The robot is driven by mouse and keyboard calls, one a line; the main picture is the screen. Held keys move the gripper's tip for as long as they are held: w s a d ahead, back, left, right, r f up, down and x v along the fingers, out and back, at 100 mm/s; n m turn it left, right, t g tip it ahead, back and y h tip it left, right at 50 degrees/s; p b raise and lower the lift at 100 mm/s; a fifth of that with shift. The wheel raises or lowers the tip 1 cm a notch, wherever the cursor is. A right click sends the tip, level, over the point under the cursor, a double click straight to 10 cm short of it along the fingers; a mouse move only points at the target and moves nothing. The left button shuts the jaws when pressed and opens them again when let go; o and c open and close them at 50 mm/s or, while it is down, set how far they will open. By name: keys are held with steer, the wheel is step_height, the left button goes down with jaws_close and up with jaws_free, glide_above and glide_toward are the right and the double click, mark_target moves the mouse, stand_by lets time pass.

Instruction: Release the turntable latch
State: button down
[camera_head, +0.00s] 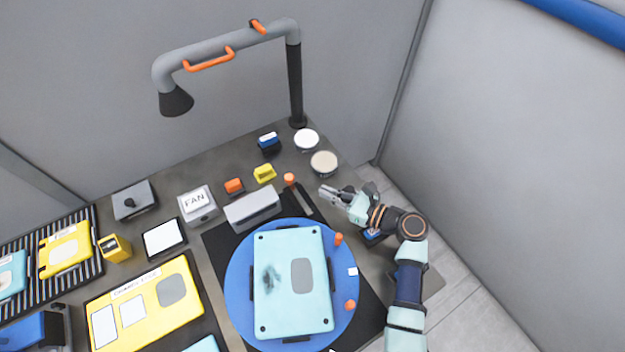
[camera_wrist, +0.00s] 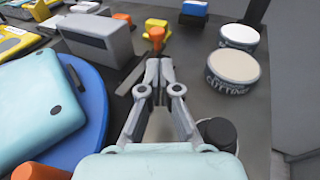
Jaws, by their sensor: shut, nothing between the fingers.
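The turntable is a blue disc (camera_head: 238,310) on a black mat. It also shows at the left of the wrist view (camera_wrist: 88,125). A pale teal panel (camera_head: 285,255) with a dark smudge lies on it. Beyond its upper edge stands an orange-topped knob (camera_head: 289,178) beside a dark bar (camera_head: 303,198); this looks like the latch. The knob shows just beyond my fingertips in the wrist view (camera_wrist: 156,35). My gripper (camera_head: 322,192) is shut and empty, right of the bar. I cannot tell whether it touches the bar.
A grey block (camera_head: 252,209) stands left of the knob. Small orange (camera_head: 234,186) and yellow (camera_head: 264,173) pieces sit behind. Two round tins, white-topped (camera_head: 306,138) and beige-topped (camera_head: 323,162), stand at the back right. Orange pegs (camera_head: 338,239) stand on the turntable's right side.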

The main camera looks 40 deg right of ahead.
steer(key=v, duration=0.5)
steer(key=shift+s+p, duration=0.1)
steer(key=shift+p, duration=0.25)
steer(key=w+a+r+n+g+h, duration=0.1)
steer(key=w+a+r+n, duration=0.55)
steer(key=a+n, duration=0.3)
steer(key=w+a+r+n+g+h, duration=0.1)
steer(key=w+a+r+n+g, duration=0.1)
steer(key=w+a+r+n, duration=0.6)
steer(key=s+a+r+n+t+h, duration=0.1)
steer(key=s+a+r+n+t, duration=0.1)
steer(key=a+r+n, duration=0.55)
steer(key=s+a+r+n+t+h, duration=0.1)
steer(key=s+a+r+n+t, duration=0.15)
steer(key=a+r+n, duration=0.45)
steer(key=s+f+g, duration=0.5)
steer(key=s+f, duration=0.5)
steer(key=f, duration=0.3)
step_height(320, 180, up, 28)
steer(key=w+d+p, duration=0.1)
steer(key=p, duration=2.7)
steer(key=shift+r+n+t+h, duration=0.2)
steer(key=shift+n+t+h, duration=0.1)
steer(key=shift+t+h, duration=0.1)
